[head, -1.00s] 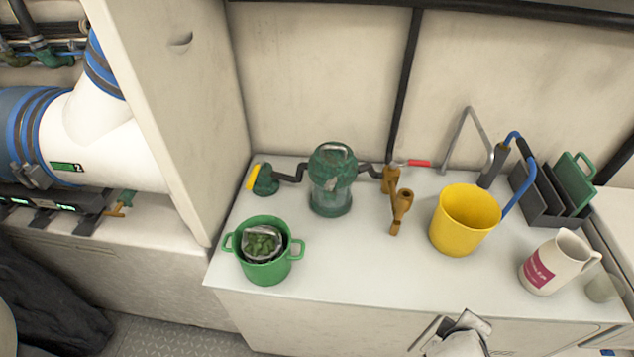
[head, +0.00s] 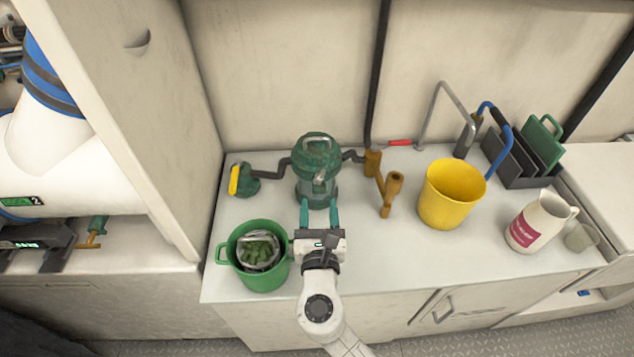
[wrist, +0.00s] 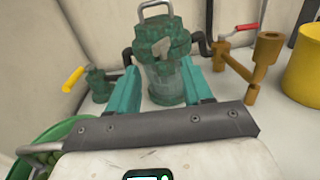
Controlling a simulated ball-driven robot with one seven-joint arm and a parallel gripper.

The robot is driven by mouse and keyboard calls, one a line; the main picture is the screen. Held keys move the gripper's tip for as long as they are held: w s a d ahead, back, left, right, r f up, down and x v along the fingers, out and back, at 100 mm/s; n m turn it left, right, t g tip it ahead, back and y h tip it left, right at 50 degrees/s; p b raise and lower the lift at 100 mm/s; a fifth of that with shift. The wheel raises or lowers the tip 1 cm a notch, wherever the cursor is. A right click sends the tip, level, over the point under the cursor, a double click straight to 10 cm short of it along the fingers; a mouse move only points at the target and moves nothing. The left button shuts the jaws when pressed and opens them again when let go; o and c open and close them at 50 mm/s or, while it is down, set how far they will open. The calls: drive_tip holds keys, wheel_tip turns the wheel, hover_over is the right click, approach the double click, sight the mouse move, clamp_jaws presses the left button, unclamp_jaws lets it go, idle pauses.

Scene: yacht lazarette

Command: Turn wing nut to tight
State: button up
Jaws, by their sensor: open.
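The green sea strainer (head: 317,158) stands upright on the white counter, with a clear lower body and a grey bail handle over its lid. A small grey piece (head: 320,176) at the front of the lid looks like the wing nut; it also shows in the wrist view (wrist: 174,47). My gripper (head: 319,207) is open and empty, its two teal fingers pointing at the strainer from the front. In the wrist view the fingers (wrist: 163,72) stand left and right of the strainer body, below the grey piece. I cannot tell whether they touch the strainer.
A green pot (head: 261,282) stands close left of my gripper. A yellow-handled valve (head: 243,180) is left of the strainer, and a bronze fitting (head: 389,190) is right. A yellow bucket (head: 450,195) and white jug (head: 537,222) stand farther right. The counter's front middle is clear.

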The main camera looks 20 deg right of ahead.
sight(319, 180)
drive_tip(key=x, duration=0.7)
drive_tip(key=shift+w+d, duration=0.15)
drive_tip(key=shift+w, duration=0.05)
